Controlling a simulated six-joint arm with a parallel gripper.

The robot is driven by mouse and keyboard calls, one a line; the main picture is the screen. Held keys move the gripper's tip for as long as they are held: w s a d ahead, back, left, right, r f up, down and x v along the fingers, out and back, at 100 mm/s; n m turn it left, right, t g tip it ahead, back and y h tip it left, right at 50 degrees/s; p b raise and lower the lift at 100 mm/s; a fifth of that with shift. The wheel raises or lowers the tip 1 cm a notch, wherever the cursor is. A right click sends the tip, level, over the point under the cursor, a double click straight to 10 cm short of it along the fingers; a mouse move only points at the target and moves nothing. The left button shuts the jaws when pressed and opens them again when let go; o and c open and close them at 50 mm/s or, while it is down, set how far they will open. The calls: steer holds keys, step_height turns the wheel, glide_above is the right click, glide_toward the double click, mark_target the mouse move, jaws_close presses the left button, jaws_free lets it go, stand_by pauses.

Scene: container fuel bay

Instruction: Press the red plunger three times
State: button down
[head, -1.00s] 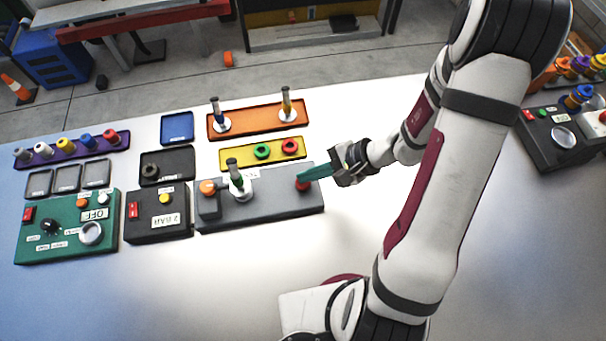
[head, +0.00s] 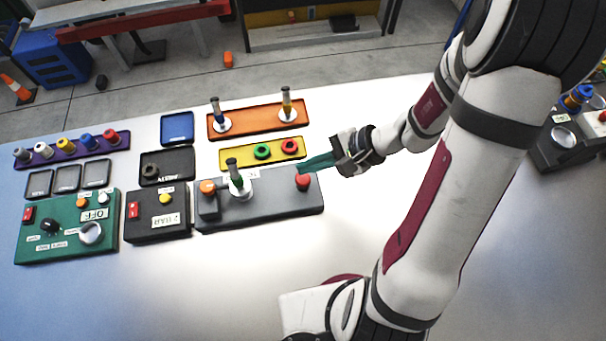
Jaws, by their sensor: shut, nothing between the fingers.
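The red plunger (head: 303,182) stands at the right end of a grey block (head: 268,203) on the white table. Its red cap shows clear, raised above the block. My gripper (head: 302,165) has teal fingers, which are shut and empty. The fingertips are just above and behind the red cap in the head view. A small gap seems to lie between them, but I cannot tell the exact height.
The grey block also carries an orange knob (head: 208,187) and a green-banded upright piece (head: 236,178). Behind is a yellow tray (head: 231,156) with green and red rings. A black box (head: 157,228) and green panel (head: 68,245) stand left. Table in front is clear.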

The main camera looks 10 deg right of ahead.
mark_target(309, 177)
steer(key=shift+r, duration=2.05)
stand_by(0.9)
step_height(309, 177, up, 4)
steer(key=shift+f, duration=0.1)
steer(key=shift+f, duration=0.1)
steer(key=shift+f, duration=4.35)
steer(key=shift+f, duration=0.1)
steer(key=shift+f, duration=0.3)
